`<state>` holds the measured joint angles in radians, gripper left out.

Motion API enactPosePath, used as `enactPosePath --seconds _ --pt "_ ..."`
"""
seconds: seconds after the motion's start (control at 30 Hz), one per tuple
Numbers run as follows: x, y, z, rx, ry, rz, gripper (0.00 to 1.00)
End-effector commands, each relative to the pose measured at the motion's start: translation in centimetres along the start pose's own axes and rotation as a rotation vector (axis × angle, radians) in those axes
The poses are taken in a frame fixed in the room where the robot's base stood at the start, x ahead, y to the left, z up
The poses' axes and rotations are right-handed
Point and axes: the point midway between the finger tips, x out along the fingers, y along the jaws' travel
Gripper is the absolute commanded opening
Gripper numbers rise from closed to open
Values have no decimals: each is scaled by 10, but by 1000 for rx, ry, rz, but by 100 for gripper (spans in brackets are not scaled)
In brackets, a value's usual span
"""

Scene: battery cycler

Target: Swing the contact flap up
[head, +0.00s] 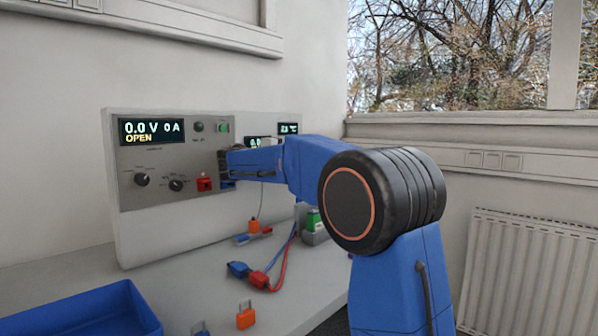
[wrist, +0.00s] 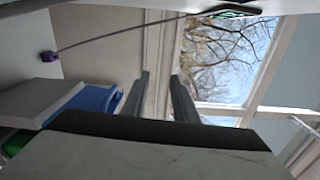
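I cannot make out the contact flap with certainty in either view. The grey instrument panel (head: 150,185) carries a display reading 0.0 V, 0 A and OPEN, with knobs and a small red part (head: 204,184) low on its right side. My gripper (head: 224,165) is at the panel's right part, just above and right of the red part; I cannot tell if it touches. In the wrist view my gripper's two fingers (wrist: 160,74) stand apart with nothing between them. My blue arm hides part of the panels behind it.
A green block in a grey holder (head: 313,235) stands right of the panel. Red and blue leads (head: 268,277) and an orange clip (head: 246,315) lie on the bench. A blue tray (head: 85,312) is at front left. A purple plug (wrist: 48,57) with a cable shows in the wrist view.

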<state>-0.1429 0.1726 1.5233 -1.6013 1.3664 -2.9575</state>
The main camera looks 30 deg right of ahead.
Motion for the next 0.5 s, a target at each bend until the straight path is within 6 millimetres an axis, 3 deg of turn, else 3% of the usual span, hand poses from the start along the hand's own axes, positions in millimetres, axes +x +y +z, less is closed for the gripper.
enactPosePath --seconds 0.2,0.47,0.5 --pt "0 -15 1 -1 0 1 26" --pt "0 -16 1 -1 0 1 26" --pt "0 -16 1 -1 0 2 19"
